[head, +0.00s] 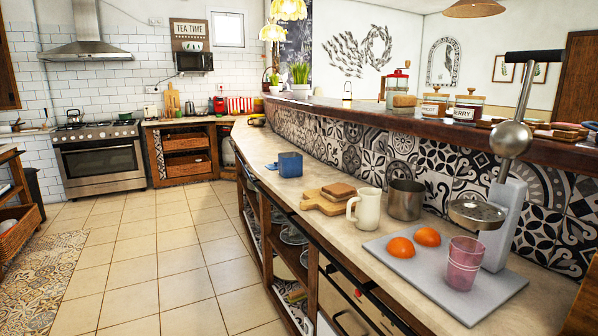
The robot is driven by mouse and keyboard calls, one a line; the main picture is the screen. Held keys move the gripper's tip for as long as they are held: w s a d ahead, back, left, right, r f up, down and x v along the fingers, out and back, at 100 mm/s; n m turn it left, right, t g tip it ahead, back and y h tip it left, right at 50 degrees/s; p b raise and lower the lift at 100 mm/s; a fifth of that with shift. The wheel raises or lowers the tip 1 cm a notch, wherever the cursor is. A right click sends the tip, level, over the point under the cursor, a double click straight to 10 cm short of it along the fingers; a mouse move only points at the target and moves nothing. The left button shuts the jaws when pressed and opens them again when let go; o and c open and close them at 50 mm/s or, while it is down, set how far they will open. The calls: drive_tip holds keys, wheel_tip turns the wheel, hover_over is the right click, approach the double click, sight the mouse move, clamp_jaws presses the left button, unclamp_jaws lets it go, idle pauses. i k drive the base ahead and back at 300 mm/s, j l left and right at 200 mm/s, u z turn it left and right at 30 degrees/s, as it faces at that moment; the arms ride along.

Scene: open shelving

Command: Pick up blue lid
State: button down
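A small, flat blue lid (271,166) lies on the counter, in the middle of the head view. It is just left of an open-topped square blue container (290,164). They are very close, and I cannot tell whether they touch. My gripper is not in view.
The long counter (335,177) curves away along a patterned tile wall. Nearer stand a cutting board with bread (331,199), a cream mug (365,210), a metal pot (405,199) and a juicer (512,190) with oranges and a pink glass (463,265). Floor to the left is clear.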

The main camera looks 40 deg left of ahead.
sight(272, 167)
drive_tip(key=u, duration=1.2)
